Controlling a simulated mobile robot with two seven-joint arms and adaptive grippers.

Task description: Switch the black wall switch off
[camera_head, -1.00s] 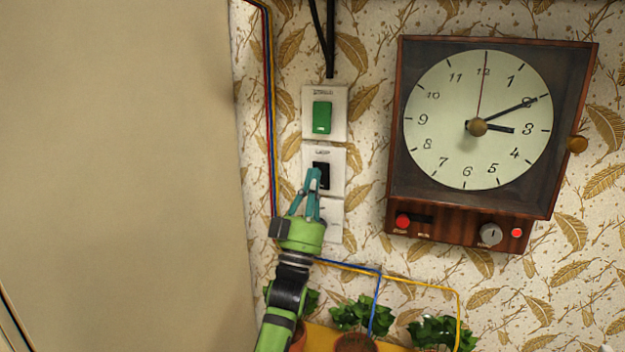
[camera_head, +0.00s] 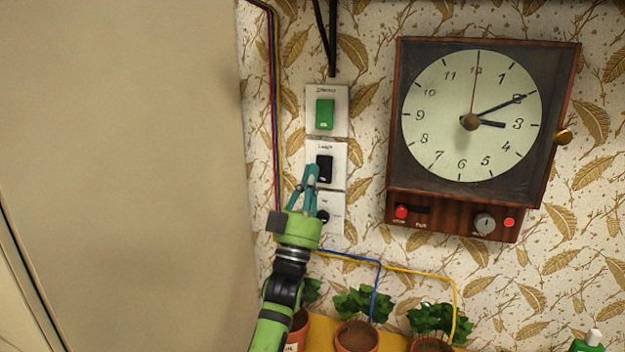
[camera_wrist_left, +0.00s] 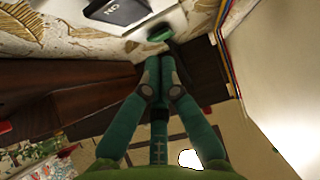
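The black wall switch (camera_head: 325,169) sits on a white plate, below a green switch (camera_head: 324,114). In the left wrist view the black switch (camera_wrist_left: 115,11) is cut off by the top edge and the word "ON" shows on it. My left gripper (camera_head: 312,168) has its teal fingertips together, overlapping the lower left edge of the black switch in the head view. The left wrist view also shows the fingertips (camera_wrist_left: 151,70) together with nothing between them, apart from the black switch in the picture. Contact cannot be told from the head view. My right gripper is not in view.
A third plate with a round black knob (camera_head: 322,216) is partly behind my gripper. A wooden clock (camera_head: 470,190) hangs to the right. Red, blue and yellow wires (camera_head: 274,120) run down the left. Potted plants (camera_head: 357,335) stand below on a yellow shelf.

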